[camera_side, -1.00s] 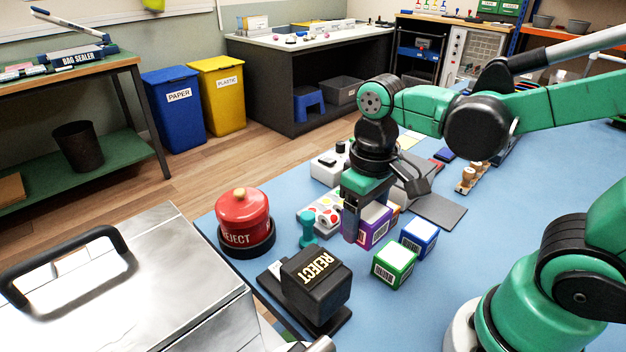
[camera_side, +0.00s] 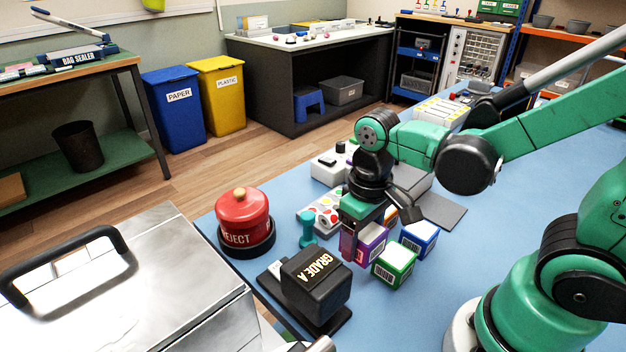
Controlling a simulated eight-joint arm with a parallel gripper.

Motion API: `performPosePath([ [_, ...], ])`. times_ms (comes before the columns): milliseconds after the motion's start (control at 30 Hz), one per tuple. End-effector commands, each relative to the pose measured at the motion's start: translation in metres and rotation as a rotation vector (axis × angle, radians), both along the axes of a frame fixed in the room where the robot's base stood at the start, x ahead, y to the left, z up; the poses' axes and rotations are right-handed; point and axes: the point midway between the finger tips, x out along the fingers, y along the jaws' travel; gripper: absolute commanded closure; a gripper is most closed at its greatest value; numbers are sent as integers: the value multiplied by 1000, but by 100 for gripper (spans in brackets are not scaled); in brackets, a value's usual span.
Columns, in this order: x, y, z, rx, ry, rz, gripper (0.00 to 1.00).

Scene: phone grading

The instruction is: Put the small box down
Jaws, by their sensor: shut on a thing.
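My gripper (camera_side: 358,232) points down at the middle of the blue table and is shut on a small purple and white box (camera_side: 373,242). One finger covers the box's left side; the other finger is hidden. The held box is low, and I cannot tell whether its base touches the table. A green and white box (camera_side: 394,267) stands just in front and to the right of it. A blue and white box (camera_side: 420,237) stands to its right. A small orange box (camera_side: 391,215) shows partly behind it.
A black block reading GRADE A (camera_side: 316,277) stands in front on the left. A teal-handled stamp (camera_side: 308,230) and a sheet of coloured dots (camera_side: 325,214) are left of my gripper.

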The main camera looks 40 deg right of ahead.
Motion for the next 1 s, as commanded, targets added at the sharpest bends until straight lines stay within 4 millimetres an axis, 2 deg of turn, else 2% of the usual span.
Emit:
performPosePath([
  [500, 0, 0, 0, 0, 0, 0, 88],
  [633, 5, -2, 6, 0, 0, -1, 88],
  [767, 20, -8, 26, 0, 0, -3, 88],
  [1000, 43, -28, 87, -1, 1, -5, 88],
])
